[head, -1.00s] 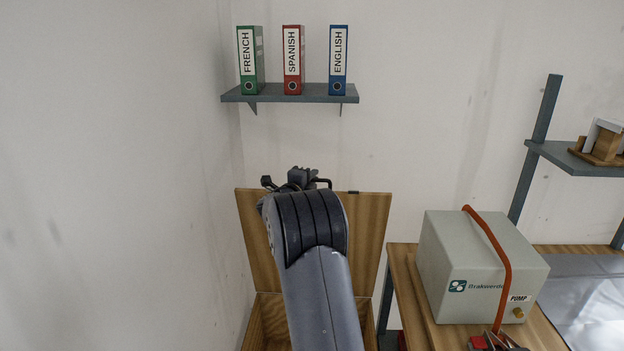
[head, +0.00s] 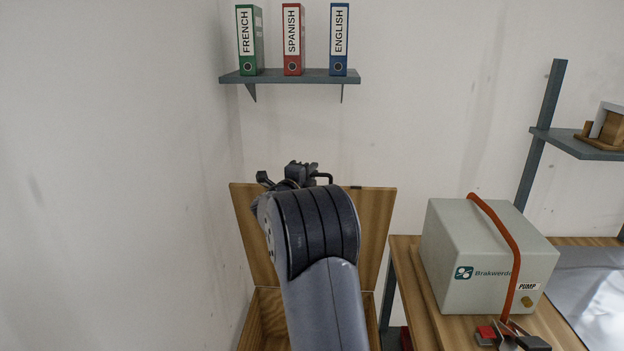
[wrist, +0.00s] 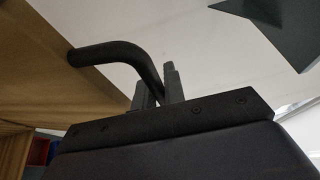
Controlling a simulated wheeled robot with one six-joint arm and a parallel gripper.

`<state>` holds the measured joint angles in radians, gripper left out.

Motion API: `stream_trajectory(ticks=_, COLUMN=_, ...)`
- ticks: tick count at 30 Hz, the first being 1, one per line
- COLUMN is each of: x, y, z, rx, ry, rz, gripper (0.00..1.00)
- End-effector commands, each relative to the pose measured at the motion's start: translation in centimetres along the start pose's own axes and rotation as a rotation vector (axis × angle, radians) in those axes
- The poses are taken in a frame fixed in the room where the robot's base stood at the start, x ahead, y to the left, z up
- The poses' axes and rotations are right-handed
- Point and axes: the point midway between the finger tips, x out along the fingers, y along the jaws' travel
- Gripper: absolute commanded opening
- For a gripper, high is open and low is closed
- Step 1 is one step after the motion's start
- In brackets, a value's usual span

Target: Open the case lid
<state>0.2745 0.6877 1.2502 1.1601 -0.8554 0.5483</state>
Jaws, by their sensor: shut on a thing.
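The wooden case (head: 268,318) stands low in the head view, mostly hidden behind my arm. Its lid (head: 376,228) is raised and stands steeply up at the back of the case, so the case is open. My gripper (head: 305,172) is at the lid's top edge, partly hidden behind my own arm. In the wrist view my gripper (wrist: 157,88) is shut on the black bent handle (wrist: 115,50), which passes between its fingers. The handle is fixed to the wooden lid (wrist: 40,45).
A table at the right holds a grey pump box (head: 470,240) with an orange hose (head: 508,240). A shelf (head: 290,77) with three binders hangs above the case. A bare wall (head: 100,170) is close on the left. Another shelf (head: 578,143) is at the right.

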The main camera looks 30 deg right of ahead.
Motion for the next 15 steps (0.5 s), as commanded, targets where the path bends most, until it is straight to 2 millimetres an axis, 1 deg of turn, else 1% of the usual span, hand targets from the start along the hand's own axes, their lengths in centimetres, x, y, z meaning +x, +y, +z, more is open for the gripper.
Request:
stream_trajectory(ticks=1, x=-0.6, y=0.8, z=-0.2, rx=0.004, ry=0.000, rz=-0.008, gripper=0.00)
stream_trajectory(ticks=3, x=-1.2, y=0.9, z=-0.4, rx=0.008, ry=0.000, rz=-0.018, gripper=0.00)
stream_trajectory(ticks=9, x=-2.9, y=1.2, z=-1.2, rx=0.022, ry=0.001, rz=-0.050, gripper=0.00)
stream_trajectory(ticks=15, x=-3.9, y=1.2, z=-1.6, rx=0.029, ry=0.001, rz=-0.068, gripper=0.00)
